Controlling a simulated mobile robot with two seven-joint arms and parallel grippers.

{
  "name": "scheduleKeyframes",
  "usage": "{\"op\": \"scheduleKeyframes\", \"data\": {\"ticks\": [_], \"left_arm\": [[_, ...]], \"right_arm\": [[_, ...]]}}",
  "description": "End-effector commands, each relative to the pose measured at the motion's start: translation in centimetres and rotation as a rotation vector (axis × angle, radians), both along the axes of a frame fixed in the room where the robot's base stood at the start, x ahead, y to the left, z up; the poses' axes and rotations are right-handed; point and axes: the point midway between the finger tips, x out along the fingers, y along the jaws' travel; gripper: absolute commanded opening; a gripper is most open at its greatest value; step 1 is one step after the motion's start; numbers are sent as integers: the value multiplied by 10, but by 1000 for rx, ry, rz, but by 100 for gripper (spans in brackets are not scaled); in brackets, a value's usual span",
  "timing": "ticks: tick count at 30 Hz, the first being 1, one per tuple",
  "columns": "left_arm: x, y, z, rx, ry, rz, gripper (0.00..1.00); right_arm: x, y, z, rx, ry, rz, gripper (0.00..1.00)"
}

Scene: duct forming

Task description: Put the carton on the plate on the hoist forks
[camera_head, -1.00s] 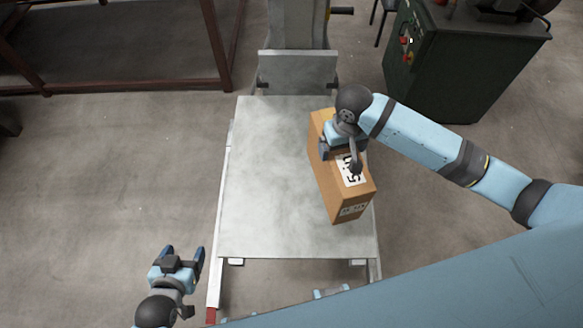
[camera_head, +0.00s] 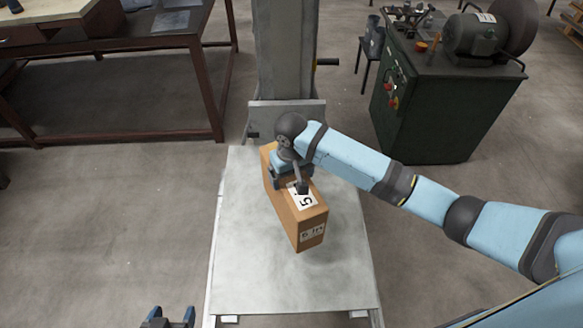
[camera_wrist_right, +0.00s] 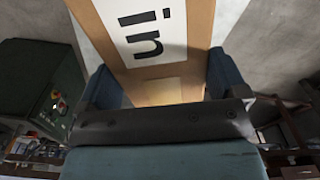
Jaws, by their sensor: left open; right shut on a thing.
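The brown carton (camera_head: 284,208), with white printed labels, is over the middle of the grey metal plate (camera_head: 235,260), set at a slant. I cannot tell whether its underside touches the plate. My right gripper (camera_head: 291,182) is shut on the carton's upper part from above. In the right wrist view the carton (camera_wrist_right: 190,14) lies between the two blue fingers (camera_wrist_right: 165,85). My left gripper (camera_head: 168,318) is open and empty at the bottom edge, left of the plate and mostly out of frame. The plate hides most of the hoist forks.
The hoist mast (camera_head: 286,55) stands behind the plate. A dark green machine cabinet (camera_head: 430,105) is at the back right, and a brown-framed bench (camera_head: 120,45) at the back left. Plate area is bare around the carton; the floor beside the plate is clear.

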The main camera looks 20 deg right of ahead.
Motion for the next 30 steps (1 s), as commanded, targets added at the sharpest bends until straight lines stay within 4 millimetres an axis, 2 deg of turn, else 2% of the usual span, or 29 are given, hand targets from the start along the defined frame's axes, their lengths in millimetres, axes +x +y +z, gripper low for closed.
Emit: {"op": "scheduleKeyframes", "data": {"ticks": [6,12,20,27,30], "left_arm": [[0,1,1,2,1,1,72],[-1,2,0,4,4,2,72],[-1,2,0,4,4,2,72],[-1,1,0,2,4,2,72],[-1,1,1,2,3,2,72]], "right_arm": [[0,1,-48,1,0,0,18],[0,1,-79,1,-2,1,18],[0,1,-94,2,-3,0,18],[0,1,-122,2,-2,1,18],[1,1,-126,2,-4,1,18]]}}
